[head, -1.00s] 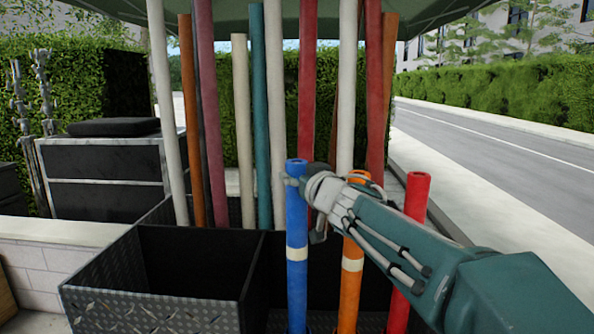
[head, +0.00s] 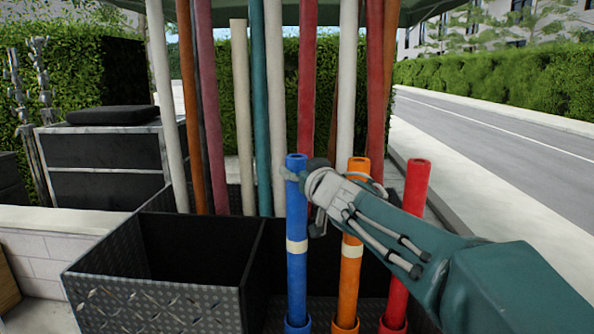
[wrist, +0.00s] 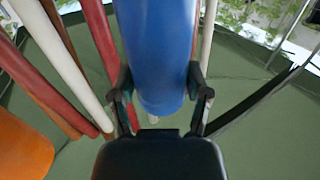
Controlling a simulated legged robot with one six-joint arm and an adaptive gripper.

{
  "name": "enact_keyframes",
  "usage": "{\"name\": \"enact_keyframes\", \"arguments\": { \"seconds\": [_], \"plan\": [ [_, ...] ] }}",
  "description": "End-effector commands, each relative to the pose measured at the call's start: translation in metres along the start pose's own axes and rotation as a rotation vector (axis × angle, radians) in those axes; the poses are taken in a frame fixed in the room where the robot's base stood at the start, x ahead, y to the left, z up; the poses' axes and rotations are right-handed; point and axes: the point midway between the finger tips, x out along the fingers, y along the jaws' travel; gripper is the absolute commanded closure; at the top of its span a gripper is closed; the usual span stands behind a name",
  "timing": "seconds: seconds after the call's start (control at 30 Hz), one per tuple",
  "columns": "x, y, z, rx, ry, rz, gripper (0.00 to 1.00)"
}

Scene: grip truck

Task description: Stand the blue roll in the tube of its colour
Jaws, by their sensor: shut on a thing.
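The blue roll (head: 297,215), with a pale band, stands upright in the head view. My gripper (head: 298,176) is shut on it near its top, coming from the right. The blue roll (wrist: 157,50) also fills the middle of the wrist view, between the two fingers (wrist: 160,88). A short blue tube (head: 298,326) shows at the roll's foot, at the bottom edge of the picture. The roll's lower end appears to be within that tube's rim, but how deep is hidden.
An orange roll (head: 348,285) and a red roll (head: 416,190) stand in tubes of their own colours to the right, partly behind my arm. An open black bin (head: 165,318) is at left. Several tall coloured rolls (head: 262,120) stand behind.

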Motion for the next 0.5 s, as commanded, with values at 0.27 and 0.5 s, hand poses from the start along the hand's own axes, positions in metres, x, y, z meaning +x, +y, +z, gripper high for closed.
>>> {"name": "enact_keyframes", "arguments": {
  "seconds": [0.27, 0.5],
  "plan": [
    [-0.0002, -0.0001, 0.0039, 0.0, 0.001, 0.0, 0.99],
    [0.0, -0.0001, 0.0048, 0.0, 0.0, 0.0, 0.29]
  ]
}}
